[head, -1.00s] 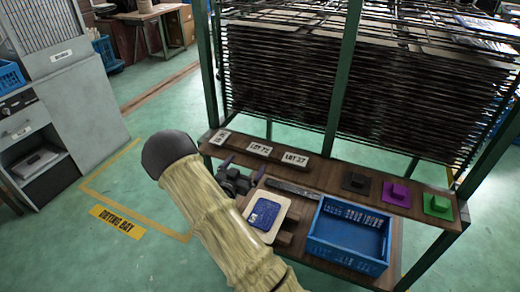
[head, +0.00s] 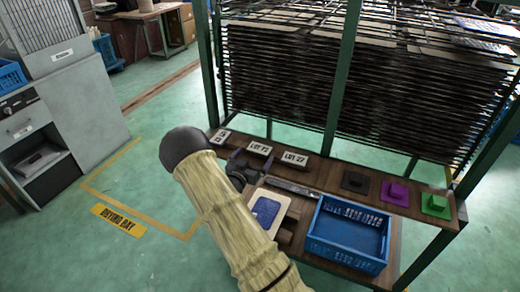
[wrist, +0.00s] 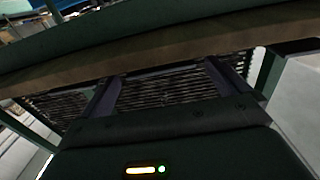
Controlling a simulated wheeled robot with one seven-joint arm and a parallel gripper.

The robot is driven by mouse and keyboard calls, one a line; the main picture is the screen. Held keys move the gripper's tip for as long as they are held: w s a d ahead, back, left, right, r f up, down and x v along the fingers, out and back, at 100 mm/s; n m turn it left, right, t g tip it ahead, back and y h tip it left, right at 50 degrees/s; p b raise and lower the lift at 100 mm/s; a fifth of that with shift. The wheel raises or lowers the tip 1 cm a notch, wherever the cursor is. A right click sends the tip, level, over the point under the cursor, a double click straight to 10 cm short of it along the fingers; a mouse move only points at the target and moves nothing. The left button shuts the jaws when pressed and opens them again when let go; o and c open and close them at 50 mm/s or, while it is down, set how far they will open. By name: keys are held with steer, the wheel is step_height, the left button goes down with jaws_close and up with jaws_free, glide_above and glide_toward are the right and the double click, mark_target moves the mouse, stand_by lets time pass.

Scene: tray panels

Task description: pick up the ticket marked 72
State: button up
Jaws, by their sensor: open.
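The ticket that reads LOT 72 (head: 259,148) is a small white block with dark lettering on the wooden shelf (head: 330,170), in the head view. It stands between a ticket reading LOT 27 (head: 295,157) on its right and a left ticket (head: 220,136) whose number I cannot read surely. My gripper (head: 243,163) is just in front of and below the LOT 72 ticket, partly hidden by my sleeved arm. In the wrist view my gripper (wrist: 164,74) shows two spread fingers with nothing between them; no ticket is seen there.
A blue crate (head: 347,258) stands at the front right. A pale board with a blue print (head: 268,212) lies beside my arm. Green posts (head: 342,85) and a drying rack stand behind.

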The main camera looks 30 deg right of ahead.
steer(key=c, duration=0.9)
step_height(320, 180, up, 10)
stand_by(0.5)
